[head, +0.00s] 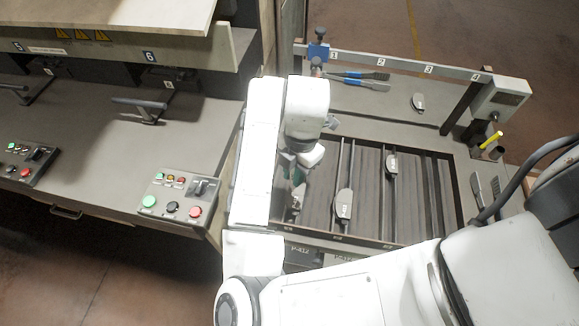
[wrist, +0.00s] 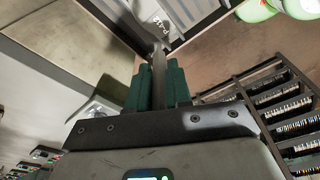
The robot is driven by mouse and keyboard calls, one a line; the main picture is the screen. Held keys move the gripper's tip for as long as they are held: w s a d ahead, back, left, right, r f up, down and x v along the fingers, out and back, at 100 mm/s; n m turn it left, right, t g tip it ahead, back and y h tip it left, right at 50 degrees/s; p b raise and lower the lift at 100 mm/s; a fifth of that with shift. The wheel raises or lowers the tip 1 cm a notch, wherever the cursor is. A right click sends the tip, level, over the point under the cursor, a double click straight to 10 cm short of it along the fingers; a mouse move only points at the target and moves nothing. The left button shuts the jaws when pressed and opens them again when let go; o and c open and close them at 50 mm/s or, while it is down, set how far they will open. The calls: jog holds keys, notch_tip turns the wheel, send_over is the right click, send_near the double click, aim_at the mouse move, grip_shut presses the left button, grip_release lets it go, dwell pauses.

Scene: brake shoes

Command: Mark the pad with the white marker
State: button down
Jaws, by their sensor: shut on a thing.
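My gripper (wrist: 158,75) has dark green fingers shut on a thin grey pad (wrist: 158,52), seen edge-on in the wrist view. In the head view my gripper (head: 296,180) points down over the left end of the slotted tray, with the grey pad (head: 296,203) below its fingers. Other grey pads with pale labels lie at the tray's middle (head: 343,204) and farther back (head: 391,164). A yellow marker-like stick (head: 491,140) leans in a holder at the right. I cannot make out a white marker.
The slotted tray (head: 455,213) has dark dividers. A grey box (head: 500,97) stands at the right. A control panel (head: 178,198) sits on the machine at left.

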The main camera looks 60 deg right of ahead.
notch_tip(320, 180, down, 3)
jog(key=shift+r+b, duration=0.2)
jog(key=shift+b, duration=0.4)
notch_tip(320, 180, down, 3)
jog(key=b, duration=0.4)
jog(key=shift+f+b, duration=0.3)
jog(key=shift+f, duration=0.15)
dwell(0.5)
jog(key=shift+w+d+r+p, duration=0.15)
jog(key=shift+d+p, duration=0.25)
jog(key=shift+p, duration=0.3)
jog(key=shift+w+d+p, duration=0.35)
jog(key=shift+d+p, duration=0.5)
jog(key=shift+p, duration=0.25)
jog(key=shift+w+d+p, duration=0.3)
jog(key=shift+d+p, duration=0.55)
jog(key=shift+p, duration=0.25)
dwell(1.6)
jog(key=shift+w+r, duration=0.1)
jog(key=shift+r, duration=3.25)
